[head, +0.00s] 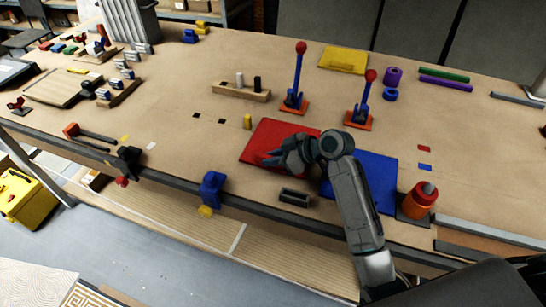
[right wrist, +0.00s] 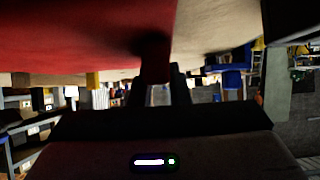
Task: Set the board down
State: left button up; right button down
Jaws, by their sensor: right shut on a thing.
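A flat red board (head: 283,134) lies level at the middle of the workbench (head: 195,150). It fills the upper left of the right wrist view (right wrist: 80,35). My right gripper (head: 268,160) reaches in over the board's front part and is shut on it, by its front edge. The fingers (right wrist: 155,75) are dark in the right wrist view and the exact contact is hard to see. I cannot tell whether the board touches the bench or hangs slightly above it. My left gripper is not in view.
A blue panel (head: 370,185) lies right of the red board, partly behind my arm. Two red-knobbed levers (head: 297,80) (head: 365,100) stand behind. A small yellow block (head: 247,121) is close at the left. A dark tray (head: 294,197) and an orange container (head: 419,201) are near the front edge.

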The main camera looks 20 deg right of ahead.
jog(key=shift+f, duration=0.3)
jog(key=c, duration=1.5)
grip_release()
jog(key=shift+o, duration=1.1)
jog(key=b+v, duration=0.3)
jog(key=v, duration=0.6)
jog(key=shift+s+d, duration=0.1)
jog(key=shift+d, duration=0.15)
jog(key=shift+s+d+r+b, duration=0.35)
jog(key=shift+s+d+r, duration=0.05)
jog(key=shift+r, duration=0.1)
